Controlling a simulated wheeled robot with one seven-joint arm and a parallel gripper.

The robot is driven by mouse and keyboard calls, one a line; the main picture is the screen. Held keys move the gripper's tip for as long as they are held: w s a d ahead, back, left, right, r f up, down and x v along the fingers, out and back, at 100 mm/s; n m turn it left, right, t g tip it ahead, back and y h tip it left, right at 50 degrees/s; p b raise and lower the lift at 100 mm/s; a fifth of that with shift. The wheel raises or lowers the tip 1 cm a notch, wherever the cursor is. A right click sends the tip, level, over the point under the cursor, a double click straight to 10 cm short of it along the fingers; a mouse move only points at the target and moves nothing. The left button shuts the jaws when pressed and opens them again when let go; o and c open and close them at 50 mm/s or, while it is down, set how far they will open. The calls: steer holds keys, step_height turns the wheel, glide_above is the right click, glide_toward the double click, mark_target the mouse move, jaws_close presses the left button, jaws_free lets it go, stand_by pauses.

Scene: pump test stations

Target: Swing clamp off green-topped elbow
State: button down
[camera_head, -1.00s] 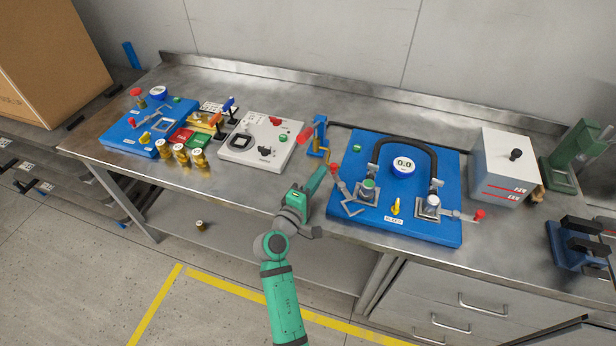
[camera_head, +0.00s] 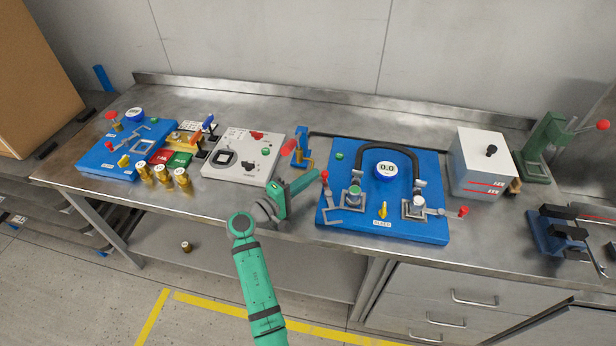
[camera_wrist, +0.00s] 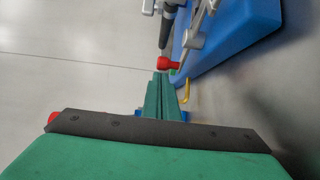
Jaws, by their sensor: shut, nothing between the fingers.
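The green-topped elbow (camera_head: 354,192) is the left end of the black hose on the right-hand blue board (camera_head: 440,165). A grey clamp (camera_head: 343,220) with a fork-like frame lies at its front left. The fork looks beside the elbow rather than around it. The clamp's arm runs back to a red knob (camera_head: 324,175). My gripper (camera_head: 317,174) is close to the left of this knob, shut and empty. In the wrist view, my gripper's closed fingers (camera_wrist: 160,78) point at a red knob (camera_wrist: 168,63), with little or no visible gap; contact is unclear.
The right elbow (camera_head: 415,207) has a clamp frame around its base. A yellow valve (camera_head: 383,210) and a gauge (camera_head: 386,170) sit between the elbows. A white panel (camera_head: 235,160) and a blue stand (camera_head: 302,148) are to the left. Bare bench lies in front of the panel.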

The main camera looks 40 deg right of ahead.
steer(key=shift+d, duration=0.1)
stand_by(0.4)
steer(key=shift+w+a, duration=0.25)
steer(key=shift+w, duration=0.05)
steer(key=w+a, duration=0.2)
steer(key=a, duration=0.1)
steer(key=shift+w+a, duration=0.1)
steer(key=shift+w, duration=0.3)
steer(key=a, duration=0.9)
steer(key=shift+s+a, duration=0.1)
steer(key=shift+a, duration=0.1)
steer(key=shift+s, duration=0.1)
steer(key=shift+d, duration=0.1)
